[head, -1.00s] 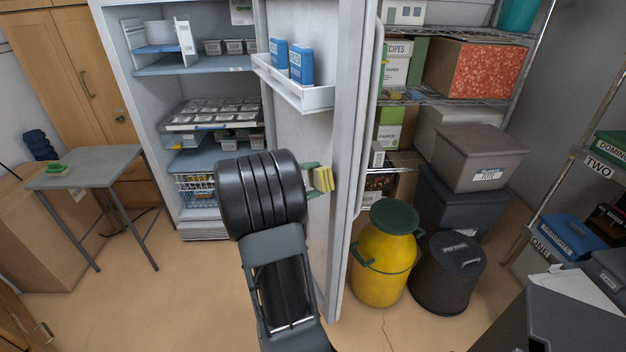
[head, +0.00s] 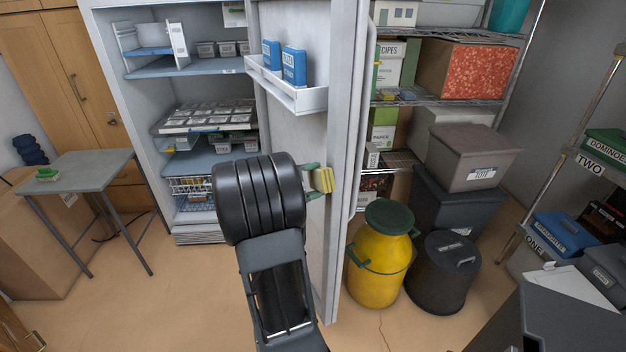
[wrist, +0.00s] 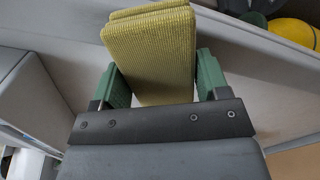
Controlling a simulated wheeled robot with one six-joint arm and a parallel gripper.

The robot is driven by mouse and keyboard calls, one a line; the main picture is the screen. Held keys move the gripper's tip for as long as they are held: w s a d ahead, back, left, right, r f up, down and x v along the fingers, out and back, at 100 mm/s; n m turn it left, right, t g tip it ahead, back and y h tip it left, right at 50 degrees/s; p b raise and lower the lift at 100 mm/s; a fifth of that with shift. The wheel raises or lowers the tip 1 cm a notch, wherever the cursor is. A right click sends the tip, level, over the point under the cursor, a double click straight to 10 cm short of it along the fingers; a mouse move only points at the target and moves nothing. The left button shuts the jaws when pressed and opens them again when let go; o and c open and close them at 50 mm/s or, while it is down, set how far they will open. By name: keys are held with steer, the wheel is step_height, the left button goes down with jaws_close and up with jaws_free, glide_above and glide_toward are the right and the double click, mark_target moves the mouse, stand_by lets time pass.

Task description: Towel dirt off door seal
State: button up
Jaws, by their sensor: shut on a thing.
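My gripper (head: 319,180) has green fingers and is shut on a folded yellow towel (head: 323,180). In the wrist view the towel (wrist: 150,52) stands out between the two green fingers (wrist: 155,85). The fridge door (head: 326,232) stands open, and the towel is at its inner face near the outer edge. The pale door edge (wrist: 232,45) runs behind the towel in the wrist view. I cannot tell whether the towel touches the seal. No dirt can be made out; my arm and the towel cover part of the door.
The door shelf (head: 290,95) holds two blue cartons (head: 293,66). A yellow can (head: 380,262) and a dark bin (head: 442,270) stand right of the door. A small grey table (head: 78,172) bears a green and yellow item (head: 47,174). Floor in front is clear.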

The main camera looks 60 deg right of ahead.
mark_target(320, 174)
steer(key=shift+s+a+b, duration=0.3)
steer(key=shift+s+a, duration=0.75)
steer(key=shift+s, duration=0.3)
steer(key=shift+d+r+p, duration=0.1)
steer(key=shift+r+p, duration=0.6)
steer(key=shift+r, duration=0.35)
steer(key=shift+w+d, duration=1.2)
steer(key=shift+w, duration=0.3)
steer(key=shift+r+p, duration=0.45)
steer(key=shift+r, duration=0.7)
steer(key=shift+s+a+f+b, duration=0.1)
steer(key=shift+s+a+b, duration=0.2)
steer(key=shift+s+a, duration=0.4)
steer(key=shift+s+a+f+b, duration=0.1)
steer(key=shift+s+a+b, duration=0.3)
steer(key=shift+s, duration=0.5)
steer(key=shift+a, duration=0.1)
steer(key=shift+w+a, duration=0.1)
steer(key=shift+v, duration=2.9)
steer(key=shift+a, duration=0.15)
